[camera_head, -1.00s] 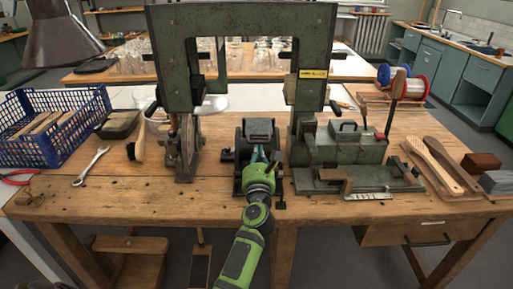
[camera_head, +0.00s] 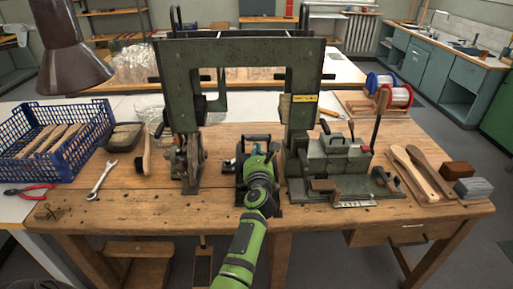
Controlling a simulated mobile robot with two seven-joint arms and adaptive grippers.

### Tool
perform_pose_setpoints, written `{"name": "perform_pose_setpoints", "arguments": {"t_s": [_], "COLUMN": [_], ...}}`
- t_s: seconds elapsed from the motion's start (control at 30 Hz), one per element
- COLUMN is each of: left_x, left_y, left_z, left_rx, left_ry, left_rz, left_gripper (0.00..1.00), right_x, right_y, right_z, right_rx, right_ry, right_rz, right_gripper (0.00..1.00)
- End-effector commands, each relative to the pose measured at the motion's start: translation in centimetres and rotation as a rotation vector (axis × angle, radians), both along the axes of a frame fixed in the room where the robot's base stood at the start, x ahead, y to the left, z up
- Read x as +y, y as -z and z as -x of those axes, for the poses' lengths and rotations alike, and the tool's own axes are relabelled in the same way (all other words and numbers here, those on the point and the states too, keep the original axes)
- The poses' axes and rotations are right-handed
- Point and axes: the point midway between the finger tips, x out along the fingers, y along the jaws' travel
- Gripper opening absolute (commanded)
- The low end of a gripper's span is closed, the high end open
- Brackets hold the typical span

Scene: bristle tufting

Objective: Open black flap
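The dark green tufting machine (camera_head: 240,48) stands on the wooden workbench. The small black unit with the flap (camera_head: 256,139) sits low in the middle of its frame, between the two uprights. My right gripper is not in view.
A blue crate (camera_head: 72,171) with wooden pieces, a wrench (camera_head: 101,179) and red pliers (camera_head: 29,190) are at the left. Brush bodies (camera_head: 415,174) and small blocks (camera_head: 472,188) lie at the right. The bench front edge between them is mostly clear.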

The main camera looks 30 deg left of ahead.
Motion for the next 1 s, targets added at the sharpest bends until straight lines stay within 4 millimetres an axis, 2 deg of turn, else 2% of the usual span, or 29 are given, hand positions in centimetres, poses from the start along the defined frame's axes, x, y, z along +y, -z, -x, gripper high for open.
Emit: {"name": "perform_pose_setpoints", "arguments": {"t_s": [0.03,0.2,0.4,0.73,1.0], "left_x": [0.1,0.8,1.9,3.8,4.5], "left_y": [-1.1,-3.8,-6.4,-9.0,-10.1], "left_z": [-0.2,-1.3,-3.1,-6.2,-7.4], "left_rx": [-0.003,-0.003,-0.003,-0.003,-0.002], "left_ry": [-0.001,0.0,0.0,-0.001,0.0], "left_rz": [0.001,-0.001,-0.002,-0.002,-0.001], "left_gripper": [0.0,0.0,0.0,0.0,0.0], "right_x": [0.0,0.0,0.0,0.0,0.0], "right_y": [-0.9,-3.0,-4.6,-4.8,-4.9], "right_z": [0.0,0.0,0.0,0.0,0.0], "right_rx": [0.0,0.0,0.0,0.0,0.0], "right_ry": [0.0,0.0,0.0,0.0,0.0], "right_rz": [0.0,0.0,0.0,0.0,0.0], "right_gripper": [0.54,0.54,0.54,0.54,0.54]}}
